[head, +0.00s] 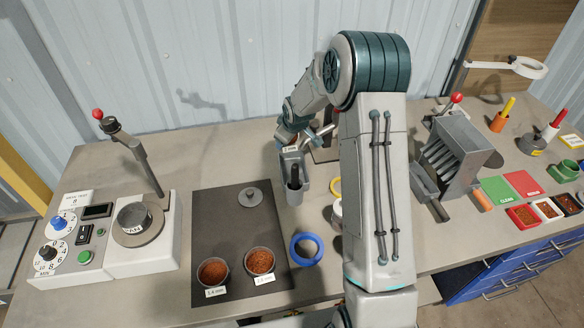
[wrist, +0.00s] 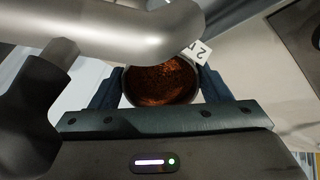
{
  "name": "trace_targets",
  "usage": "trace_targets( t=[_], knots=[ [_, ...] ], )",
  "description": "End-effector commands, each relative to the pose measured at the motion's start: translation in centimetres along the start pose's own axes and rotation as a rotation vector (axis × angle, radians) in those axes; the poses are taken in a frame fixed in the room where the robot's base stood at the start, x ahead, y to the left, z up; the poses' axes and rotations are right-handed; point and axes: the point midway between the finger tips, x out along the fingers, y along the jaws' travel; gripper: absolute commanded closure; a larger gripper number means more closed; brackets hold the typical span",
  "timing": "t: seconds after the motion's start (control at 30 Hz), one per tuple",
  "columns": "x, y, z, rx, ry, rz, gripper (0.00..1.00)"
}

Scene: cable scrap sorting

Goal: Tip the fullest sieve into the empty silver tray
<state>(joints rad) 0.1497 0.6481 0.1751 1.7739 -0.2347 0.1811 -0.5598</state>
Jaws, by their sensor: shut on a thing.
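My gripper (head: 293,172) is raised above the bench at the centre, partly hidden by my arm. In the wrist view my gripper (wrist: 160,100) is shut on a round sieve (wrist: 128,88) of reddish copper granules. A white label starting with "2" is on its rim, and a grey tube of my arm crosses in front. A sieve marked 1.4 mm (head: 229,283) and another labelled sieve (head: 246,262) stand on the dark mat, both holding copper granules. I cannot make out an empty silver tray for sure; my arm covers part of the bench.
The dark mat (head: 220,225) also bears a grey lid (head: 251,196). A blue ring (head: 306,249) lies at its right edge. A dial machine (head: 110,235) stands left. A slotted metal rack (head: 455,160), green and red pads and small filled trays (head: 523,217) are right.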

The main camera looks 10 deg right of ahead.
Motion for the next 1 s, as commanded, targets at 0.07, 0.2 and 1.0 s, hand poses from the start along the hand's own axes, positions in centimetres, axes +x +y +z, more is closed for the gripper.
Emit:
trace_targets(
  t=[0.07, 0.2, 1.0],
  knots=[
    [-0.5, 0.0, -0.1, -0.001, 0.010, 0.007, 0.58],
    [-1.1, 0.1, -0.2, -0.001, 0.025, 0.019, 0.58],
    [-3.8, 0.4, -0.6, -0.002, 0.110, 0.084, 0.58]
  ],
)
